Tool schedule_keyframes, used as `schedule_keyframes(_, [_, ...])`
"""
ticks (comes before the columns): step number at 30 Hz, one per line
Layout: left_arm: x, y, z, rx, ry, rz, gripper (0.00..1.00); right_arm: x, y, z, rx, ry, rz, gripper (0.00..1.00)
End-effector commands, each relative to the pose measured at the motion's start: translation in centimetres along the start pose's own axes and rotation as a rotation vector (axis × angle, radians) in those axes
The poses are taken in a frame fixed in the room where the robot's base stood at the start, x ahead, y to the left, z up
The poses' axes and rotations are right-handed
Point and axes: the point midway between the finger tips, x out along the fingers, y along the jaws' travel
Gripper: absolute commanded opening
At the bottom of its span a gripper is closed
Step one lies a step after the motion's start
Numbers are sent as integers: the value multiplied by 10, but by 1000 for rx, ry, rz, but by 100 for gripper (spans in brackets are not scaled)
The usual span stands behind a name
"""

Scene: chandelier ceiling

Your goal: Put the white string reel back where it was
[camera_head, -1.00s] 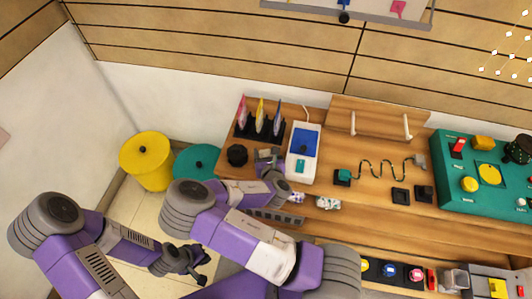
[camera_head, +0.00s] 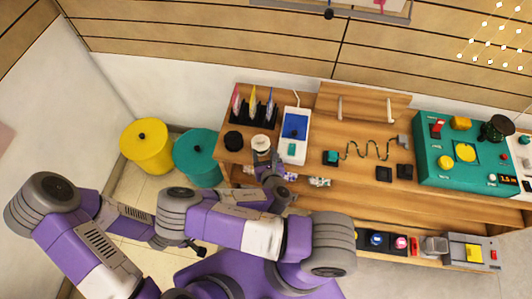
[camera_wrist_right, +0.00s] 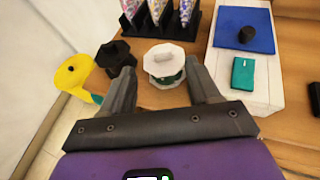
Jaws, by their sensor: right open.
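The white string reel (camera_head: 261,143) stands upright on the wooden desk, between a black knob-like object (camera_head: 233,140) and a white device with a blue top (camera_head: 295,135). In the right wrist view the reel (camera_wrist_right: 164,66) has a white top flange and a dark green band below it. My right gripper (camera_head: 263,161) is open on the near side of the reel. Its two fingers (camera_wrist_right: 160,82) are spread to the left and right of it, with nothing visibly held between them. My left gripper (camera_head: 194,248) hangs low at the left, off the desk; its jaws are unclear.
A black rack (camera_head: 255,118) with several coloured packets stands behind the reel. Yellow (camera_head: 146,147) and teal (camera_head: 197,157) bins stand on the floor left of the desk. A wavy wire (camera_head: 370,148) and a teal control box (camera_head: 465,155) occupy the right side.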

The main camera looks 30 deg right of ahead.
Motion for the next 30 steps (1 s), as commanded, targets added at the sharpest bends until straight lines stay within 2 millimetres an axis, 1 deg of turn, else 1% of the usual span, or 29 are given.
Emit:
schedule_keyframes(1, [-9,4,0,0,0,0,0,-7,0,3,-3,2,1,61])
schedule_keyframes(7, [-20,8,1,0,0,0,0,-19,0,2,0,1,0,61])
schedule_keyframes(12, [-22,8,1,0,0,0,0,-22,0,0,-1,0,0,61])
schedule_keyframes(28, [-22,8,1,0,0,0,0,-22,-1,0,1,1,-1,61])
schedule_keyframes(30, [-22,8,1,0,0,0,0,-22,-3,-3,29,14,-14,61])
